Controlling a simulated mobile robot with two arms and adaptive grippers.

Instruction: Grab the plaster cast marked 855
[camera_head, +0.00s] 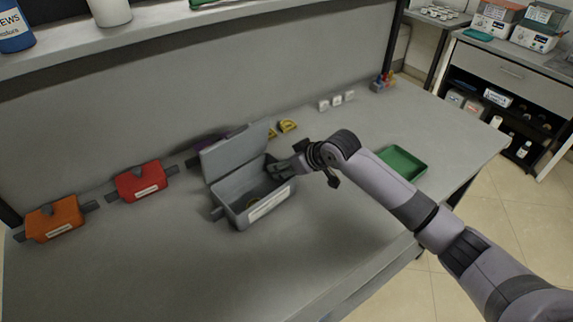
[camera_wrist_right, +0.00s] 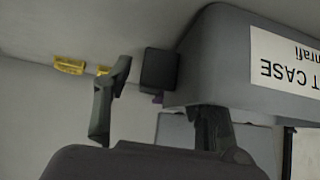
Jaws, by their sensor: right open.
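A grey case (camera_head: 240,212) stands on the table with its lid (camera_head: 235,147) raised and a white label on its front. A small yellowish thing (camera_head: 252,202) shows inside it, too small to identify. My right gripper (camera_head: 279,169) is open at the case's right end; no held thing shows. In the right wrist view the gripper (camera_wrist_right: 160,95) is beside the grey case (camera_wrist_right: 222,62), whose label reads upside down, in part "T CASE". Two yellow pieces (camera_head: 288,126) lie behind the case. I cannot read 855 on anything. My left gripper is out of view.
A red case (camera_head: 140,181) and an orange case (camera_head: 56,219) stand to the left, both shut. A green tray (camera_head: 402,163) lies to the right, partly behind my arm. Small white blocks (camera_head: 336,99) stand near the back panel. The front table area is clear.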

